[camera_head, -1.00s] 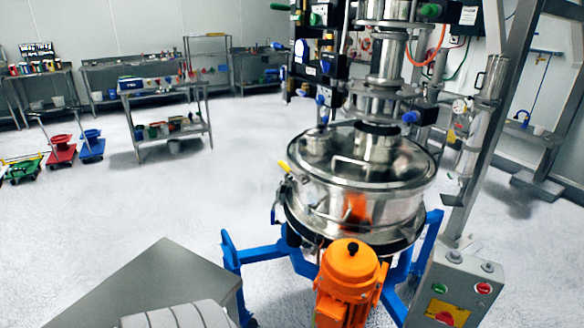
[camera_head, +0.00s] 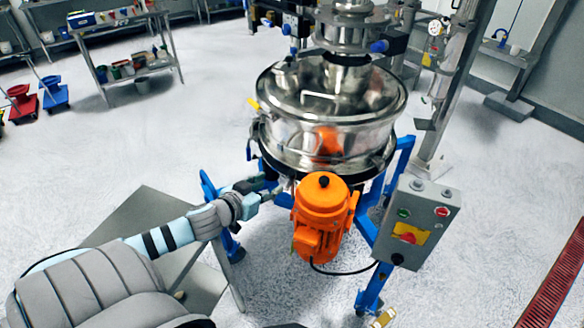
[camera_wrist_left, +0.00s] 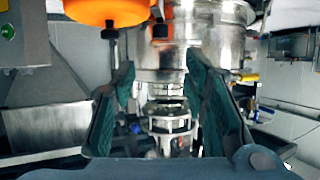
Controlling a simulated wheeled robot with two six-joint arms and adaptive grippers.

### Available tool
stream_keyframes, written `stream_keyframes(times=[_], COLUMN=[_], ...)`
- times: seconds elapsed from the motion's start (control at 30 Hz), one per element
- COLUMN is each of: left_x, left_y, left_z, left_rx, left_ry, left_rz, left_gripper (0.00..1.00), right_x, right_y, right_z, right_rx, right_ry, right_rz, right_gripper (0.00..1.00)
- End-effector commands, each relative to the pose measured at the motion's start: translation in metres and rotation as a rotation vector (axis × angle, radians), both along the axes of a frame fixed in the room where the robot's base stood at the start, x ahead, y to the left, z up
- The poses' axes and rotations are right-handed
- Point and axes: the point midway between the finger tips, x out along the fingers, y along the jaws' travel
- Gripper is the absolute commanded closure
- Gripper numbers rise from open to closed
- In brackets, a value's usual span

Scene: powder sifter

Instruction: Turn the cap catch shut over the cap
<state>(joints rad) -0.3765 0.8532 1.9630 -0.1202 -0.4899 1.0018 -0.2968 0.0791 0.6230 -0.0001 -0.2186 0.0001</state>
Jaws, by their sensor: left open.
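The powder sifter (camera_head: 325,120) is a round steel drum with a shiny lid. A short capped port (camera_head: 286,70) stands at the lid's back left; I cannot tell whether it is the cap meant. A small yellow-ended lever (camera_head: 253,104) sits at the drum's left rim, and yellow also shows in the left wrist view (camera_wrist_left: 248,77). I cannot clearly make out the cap catch. My left gripper (camera_head: 272,189) is low, left of the motor and below the drum. In the left wrist view its fingers (camera_wrist_left: 160,105) are apart with nothing between them. My right gripper is not in view.
An orange motor (camera_head: 322,205) sits close right of my left gripper. The blue frame (camera_head: 372,290) stands around it. A control box (camera_head: 420,222) is at the right. A grey metal surface (camera_head: 150,215) lies under my left arm.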

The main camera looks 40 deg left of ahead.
Motion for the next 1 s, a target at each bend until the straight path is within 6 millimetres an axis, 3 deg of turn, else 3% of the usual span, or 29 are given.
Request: stream_keyframes(times=[0.23, 0.5, 0.67, 0.9, 1.0], left_x=[0.052, 0.113, 0.127, 0.128, 0.128], left_y=[0.005, 0.012, 0.013, 0.014, 0.014], left_z=[-0.029, -0.053, -0.057, -0.057, -0.057], left_rx=[-0.012, -0.010, -0.006, -0.003, -0.003], left_ry=[-0.009, -0.004, -0.003, -0.001, -0.001], left_rz=[0.003, 0.002, -0.001, -0.001, -0.001], left_gripper=[0.59, 0.59, 0.59, 0.59, 0.72], right_x=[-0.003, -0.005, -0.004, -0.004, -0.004], right_y=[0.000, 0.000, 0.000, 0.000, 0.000], right_z=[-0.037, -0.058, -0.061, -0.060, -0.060], right_rx=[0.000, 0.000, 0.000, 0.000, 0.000], right_ry=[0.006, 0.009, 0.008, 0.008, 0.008], right_rz=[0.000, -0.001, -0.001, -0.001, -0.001], right_gripper=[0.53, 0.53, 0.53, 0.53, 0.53])
